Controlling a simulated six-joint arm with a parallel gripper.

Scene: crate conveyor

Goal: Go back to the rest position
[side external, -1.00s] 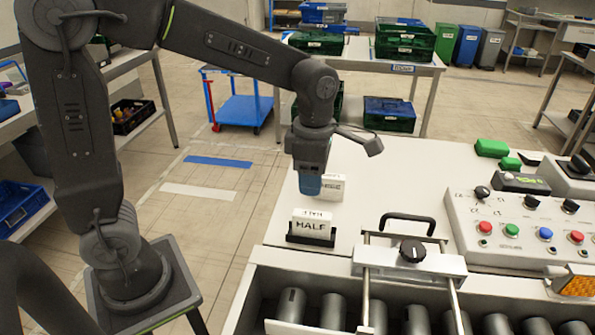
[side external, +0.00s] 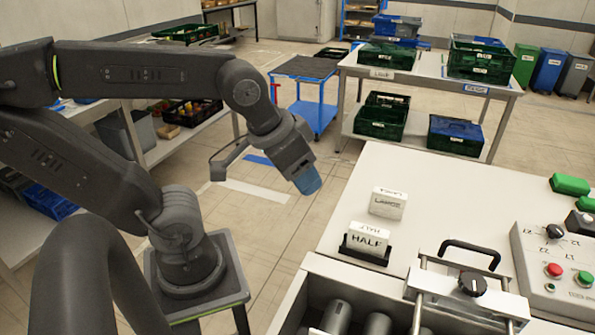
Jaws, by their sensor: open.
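My gripper (side external: 306,181) has blue fingertips and points down and to the right, over the floor just left of the white worktop. It is open, and nothing shows between its fingers. The fingertips are apart from the worktop and from the sign blocks. A white block marked HALF (side external: 367,239) stands upright in a black holder (side external: 366,255) near the worktop's front left. A second white block, marked LARGE (side external: 387,203), stands on the worktop behind it.
A roller conveyor (side external: 345,280) with a handled frame (side external: 470,283) lies at the worktop's front. A button panel (side external: 558,270) is at right. A blue trolley (side external: 308,98) and a table with green crates (side external: 390,57) stand behind. Open floor lies left of the worktop.

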